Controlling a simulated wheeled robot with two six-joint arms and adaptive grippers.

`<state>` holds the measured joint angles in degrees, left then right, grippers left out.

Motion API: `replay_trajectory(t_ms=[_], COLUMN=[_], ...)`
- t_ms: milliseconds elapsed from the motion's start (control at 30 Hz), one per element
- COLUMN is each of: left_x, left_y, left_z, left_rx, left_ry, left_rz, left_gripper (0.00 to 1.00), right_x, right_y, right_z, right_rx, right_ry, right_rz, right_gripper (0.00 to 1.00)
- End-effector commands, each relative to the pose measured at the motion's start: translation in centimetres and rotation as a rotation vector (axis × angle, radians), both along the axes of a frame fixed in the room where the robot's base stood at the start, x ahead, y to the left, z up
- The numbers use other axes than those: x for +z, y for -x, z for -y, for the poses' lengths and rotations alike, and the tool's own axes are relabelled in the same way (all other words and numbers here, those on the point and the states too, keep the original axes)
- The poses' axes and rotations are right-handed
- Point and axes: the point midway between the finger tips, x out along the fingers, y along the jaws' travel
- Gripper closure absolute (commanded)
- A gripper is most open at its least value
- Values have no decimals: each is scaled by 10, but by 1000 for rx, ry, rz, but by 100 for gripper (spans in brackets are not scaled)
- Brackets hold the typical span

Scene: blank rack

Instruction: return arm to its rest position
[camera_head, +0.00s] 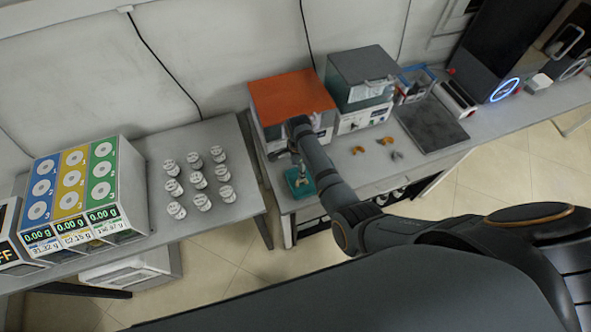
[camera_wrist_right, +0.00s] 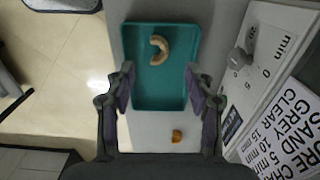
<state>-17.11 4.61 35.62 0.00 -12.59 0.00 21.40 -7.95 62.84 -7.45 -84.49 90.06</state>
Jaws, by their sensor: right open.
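My right arm reaches from the lower right of the head view to the bench in front of the orange-topped machine (camera_head: 290,95). My right gripper (camera_head: 297,162) points down over the teal tray (camera_head: 306,190). In the right wrist view, the gripper (camera_wrist_right: 160,92) is open, its two fingers apart with nothing between them at the tips. The teal tray (camera_wrist_right: 158,96) lies below, with a tan curved piece (camera_wrist_right: 153,58) in its far part. Whether the fingers touch the tray is unclear. My left gripper does not show.
Loose orange-brown pieces (camera_head: 385,141) and a grey piece (camera_head: 397,156) lie on the bench near a dark flat plate (camera_head: 432,125). A grey-topped machine (camera_head: 362,65) stands beside the orange-topped one. Several white-lidded jars (camera_head: 196,180) stand left, beside a coloured dispenser (camera_head: 75,185).

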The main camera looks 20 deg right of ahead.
Motion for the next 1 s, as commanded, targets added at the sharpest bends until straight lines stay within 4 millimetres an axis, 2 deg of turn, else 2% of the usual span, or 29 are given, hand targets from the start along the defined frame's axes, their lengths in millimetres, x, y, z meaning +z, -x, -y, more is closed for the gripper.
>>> replay_trajectory(t_ms=[33, 133, 733, 867, 1000], left_x=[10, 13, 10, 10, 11], left_y=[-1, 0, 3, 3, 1], left_z=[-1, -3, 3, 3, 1], left_rx=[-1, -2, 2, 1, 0], left_ry=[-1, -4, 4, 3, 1], left_rz=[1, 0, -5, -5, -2], left_gripper=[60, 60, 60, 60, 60], right_x=[16, 25, 24, 22, 37], right_y=[-5, -10, -7, 19, 74], right_z=[2, 5, 8, 32, 68], right_rx=[3, 7, 25, 193, 556], right_ry=[1, 1, 2, 19, 79], right_rz=[2, 1, 3, 40, 104], right_gripper=[46, 46, 46, 46, 46])
